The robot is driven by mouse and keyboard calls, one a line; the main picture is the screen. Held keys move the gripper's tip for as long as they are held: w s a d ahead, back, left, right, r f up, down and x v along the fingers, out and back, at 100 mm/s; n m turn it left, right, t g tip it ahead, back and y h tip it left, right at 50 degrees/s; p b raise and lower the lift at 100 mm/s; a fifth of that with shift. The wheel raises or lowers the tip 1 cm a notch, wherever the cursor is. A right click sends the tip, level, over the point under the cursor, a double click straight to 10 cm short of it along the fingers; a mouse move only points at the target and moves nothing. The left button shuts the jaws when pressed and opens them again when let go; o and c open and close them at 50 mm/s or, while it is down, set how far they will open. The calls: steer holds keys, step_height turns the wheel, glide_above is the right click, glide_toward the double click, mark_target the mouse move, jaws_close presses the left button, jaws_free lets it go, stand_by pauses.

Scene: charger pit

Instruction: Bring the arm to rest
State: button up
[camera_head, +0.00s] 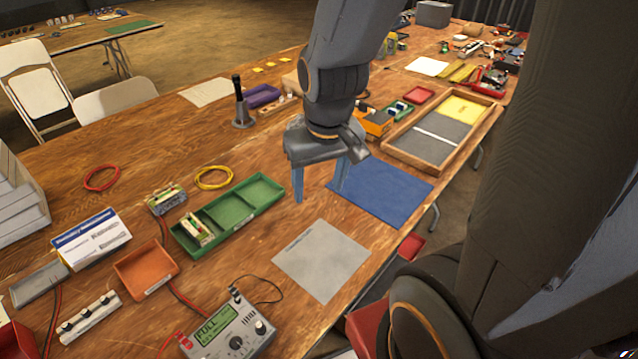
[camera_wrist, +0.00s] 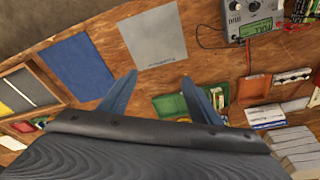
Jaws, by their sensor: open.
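My gripper (camera_head: 320,180) hangs above the wooden table (camera_head: 210,275) in the head view, pointing down with its two blue fingers spread apart. Nothing is between the fingers. It is over the area between the green tray (camera_head: 225,235) and the blue mat (camera_head: 385,192). In the wrist view my gripper (camera_wrist: 160,95) also shows two spread fingers, with bare wood and part of the green tray (camera_wrist: 170,106) beyond them. My arm reaches in from the top of the head view.
A grey mat (camera_head: 322,260), a multimeter (camera_head: 228,328), an orange tray (camera_head: 145,268) and a battery pack (camera_head: 166,199) lie near. A divided wooden tray (camera_head: 440,135) is right. An upright black-handled tool (camera_head: 241,105) stands behind. Bare wood lies left of my gripper.

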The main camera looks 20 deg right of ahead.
steer(key=shift+f, duration=0.15)
step_height(320, 180, down, 6)
steer(key=b, duration=0.6)
steer(key=shift+f+g, duration=0.25)
steer(key=shift+g, duration=0.15)
steer(key=shift+r, duration=0.15)
steer(key=shift+c, duration=0.5)
